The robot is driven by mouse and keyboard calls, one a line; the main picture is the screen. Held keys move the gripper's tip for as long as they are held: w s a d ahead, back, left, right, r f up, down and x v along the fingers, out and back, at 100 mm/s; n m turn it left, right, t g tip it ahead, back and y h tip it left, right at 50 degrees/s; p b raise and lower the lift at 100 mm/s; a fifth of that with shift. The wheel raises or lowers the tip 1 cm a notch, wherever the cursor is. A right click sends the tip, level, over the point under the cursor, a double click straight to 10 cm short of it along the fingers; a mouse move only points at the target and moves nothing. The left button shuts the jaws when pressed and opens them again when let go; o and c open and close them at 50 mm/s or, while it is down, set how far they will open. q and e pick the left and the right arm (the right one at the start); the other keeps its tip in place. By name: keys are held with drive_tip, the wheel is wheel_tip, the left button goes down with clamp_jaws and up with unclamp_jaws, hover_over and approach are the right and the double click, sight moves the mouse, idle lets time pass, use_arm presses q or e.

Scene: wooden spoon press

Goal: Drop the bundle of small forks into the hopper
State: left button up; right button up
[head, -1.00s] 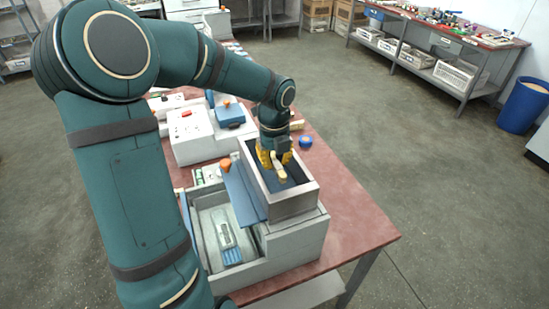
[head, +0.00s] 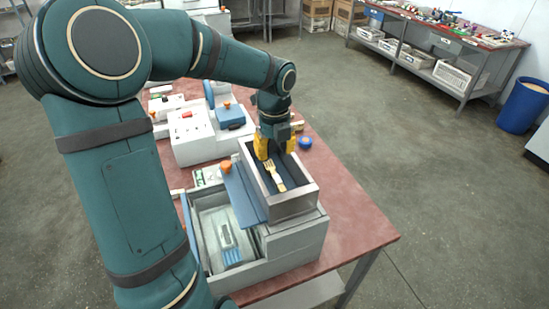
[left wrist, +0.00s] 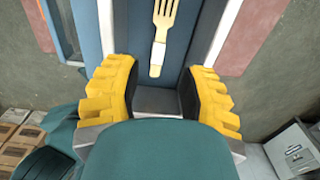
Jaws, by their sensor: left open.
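The bundle of small forks (head: 273,177) is pale wood with a light band and lies inside the hopper. It also shows in the left wrist view (left wrist: 159,40), beyond the fingertips, its tines pointing away. I cannot tell how many forks it holds. The hopper (head: 293,207) is a grey-rimmed rectangular box with a dark inside, on top of the white press machine (head: 295,243). My left gripper (head: 273,147) has yellow fingers, spread open and empty at the hopper's far end, just above it; the fingers also show in the left wrist view (left wrist: 160,92). My right gripper is not in view.
The machine stands on a red-topped table (head: 350,215). A blue panel (head: 243,190) and an orange knob (head: 226,167) sit left of the hopper. A blue round object (head: 305,143) lies beyond it. White control boxes (head: 190,135) stand farther back.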

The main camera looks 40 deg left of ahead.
use_arm(q)
wheel_tip(320, 180, up, 9)
drive_tip(key=p, duration=0.1)
drive_tip(key=shift+f, duration=0.15)
idle(0.6)
